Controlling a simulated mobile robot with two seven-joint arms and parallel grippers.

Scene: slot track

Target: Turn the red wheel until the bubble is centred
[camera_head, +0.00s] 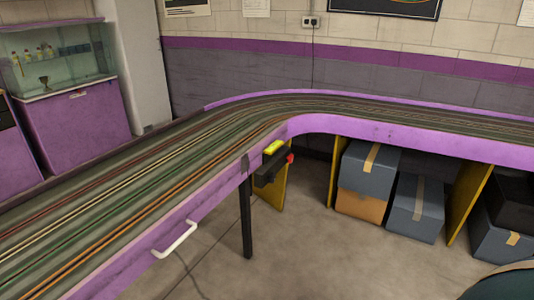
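A small red wheel (290,158) sits at the right end of a dark bracket (270,168) on the inner side of the purple track table, near the bend. A bright yellow piece (272,147) sits on top of the bracket, which may be the level. It is too small to see a bubble or where it stands. Neither of my grippers is in view, and nothing touches the wheel.
The slot-track table (208,211) runs from lower left and bends right. A white handle (175,240) sticks out from its side. A black leg (246,220) stands below. Boxes (415,208) and yellow panels (466,205) are under the right stretch. The grey floor (310,255) in front is free.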

